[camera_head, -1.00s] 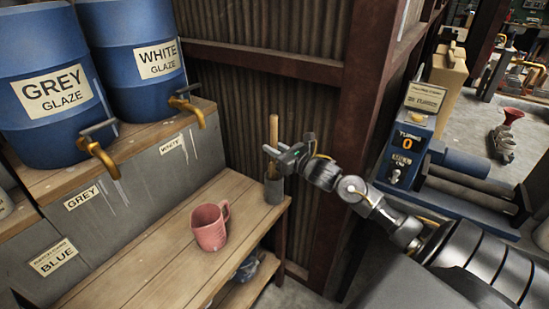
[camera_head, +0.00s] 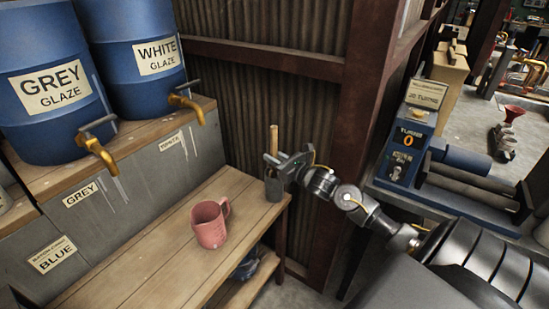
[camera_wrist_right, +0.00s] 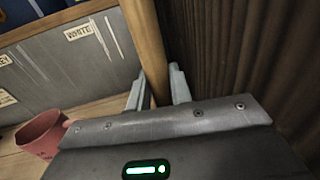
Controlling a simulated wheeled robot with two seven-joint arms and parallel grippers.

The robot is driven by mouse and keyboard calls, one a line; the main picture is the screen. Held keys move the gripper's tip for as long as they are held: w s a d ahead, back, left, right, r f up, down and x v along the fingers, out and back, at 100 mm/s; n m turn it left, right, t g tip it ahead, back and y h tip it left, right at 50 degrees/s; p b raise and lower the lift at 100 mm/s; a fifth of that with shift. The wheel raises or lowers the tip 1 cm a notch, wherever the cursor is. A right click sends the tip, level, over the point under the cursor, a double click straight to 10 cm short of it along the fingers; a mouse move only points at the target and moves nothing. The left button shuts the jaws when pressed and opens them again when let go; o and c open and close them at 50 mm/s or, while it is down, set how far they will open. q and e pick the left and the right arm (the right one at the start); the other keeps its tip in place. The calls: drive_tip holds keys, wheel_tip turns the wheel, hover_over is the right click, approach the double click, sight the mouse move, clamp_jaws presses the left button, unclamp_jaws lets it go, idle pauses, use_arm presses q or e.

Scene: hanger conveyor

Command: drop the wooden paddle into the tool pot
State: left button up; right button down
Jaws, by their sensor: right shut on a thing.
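The wooden paddle (camera_head: 273,139) stands upright at the far right corner of the wooden bench, its handle rising above my right gripper (camera_head: 274,162). That gripper is shut on the paddle. In the right wrist view the shaft (camera_wrist_right: 147,45) passes between the two fingers (camera_wrist_right: 158,90). The grey tool pot (camera_head: 274,190) stands on the bench corner right below the gripper. The paddle's lower end is hidden by the gripper and pot rim, so I cannot tell how deep it sits. My left gripper is not in view.
A pink mug (camera_head: 209,224) stands on the bench (camera_head: 150,262), left of the pot. Blue glaze barrels (camera_head: 50,95) with brass taps stand on a raised shelf at left. A corrugated wall (camera_head: 255,75) and a rusty post (camera_head: 352,130) are close behind the pot.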

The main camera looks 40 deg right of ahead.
drive_tip(key=shift+f, duration=0.1)
drive_tip(key=c, duration=1.4)
unclamp_jaws()
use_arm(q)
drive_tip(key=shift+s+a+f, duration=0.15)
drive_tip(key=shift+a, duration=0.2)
use_arm(e)
drive_tip(key=shift+o, duration=0.7)
